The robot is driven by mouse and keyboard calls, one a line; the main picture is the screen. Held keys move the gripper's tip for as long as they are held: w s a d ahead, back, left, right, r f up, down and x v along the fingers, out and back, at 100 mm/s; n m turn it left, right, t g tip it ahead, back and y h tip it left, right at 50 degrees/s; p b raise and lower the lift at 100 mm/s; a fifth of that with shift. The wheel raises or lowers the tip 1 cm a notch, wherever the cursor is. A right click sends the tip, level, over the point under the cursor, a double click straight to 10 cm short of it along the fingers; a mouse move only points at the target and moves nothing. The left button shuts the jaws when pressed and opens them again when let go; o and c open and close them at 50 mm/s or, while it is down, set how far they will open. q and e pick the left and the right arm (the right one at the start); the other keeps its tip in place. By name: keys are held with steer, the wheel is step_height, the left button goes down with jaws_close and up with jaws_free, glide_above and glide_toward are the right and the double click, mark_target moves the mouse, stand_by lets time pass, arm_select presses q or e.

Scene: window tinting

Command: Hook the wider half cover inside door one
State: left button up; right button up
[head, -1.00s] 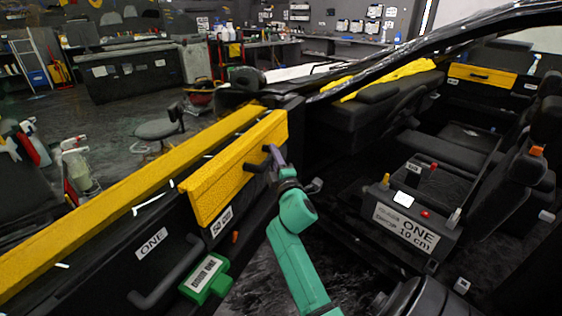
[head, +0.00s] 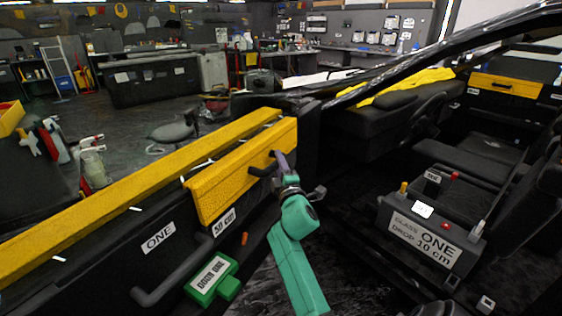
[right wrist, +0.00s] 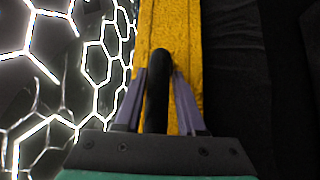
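The yellow half cover (head: 238,178) with a black handle (head: 262,171) lies against the inner face of door one (head: 120,262), near its top edge at the right end. In the right wrist view the yellow cover (right wrist: 187,40) runs upright behind the black handle (right wrist: 158,85). My right gripper (head: 281,158) is at the handle. In the right wrist view its purple fingers (right wrist: 159,78) are on both sides of the handle, closed on it. Whether the cover's hooks sit over the door edge is hidden. My left gripper is not in view.
A long yellow strip (head: 110,203) runs along the door top. A door pull (head: 165,280) and a green block (head: 212,280) are below the cover. A labelled black box (head: 425,235) stands inside the car at right. Another yellow panel (head: 508,86) is on the far side.

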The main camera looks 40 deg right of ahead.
steer(key=shift+o, duration=1.3)
steer(key=shift+w+a, duration=0.1)
steer(key=shift+a, duration=0.1)
steer(key=shift+s+d, duration=0.1)
steer(key=shift+s, duration=0.1)
steer(key=b+v, duration=0.2)
steer(key=v, duration=1.2)
steer(key=shift+f, duration=0.1)
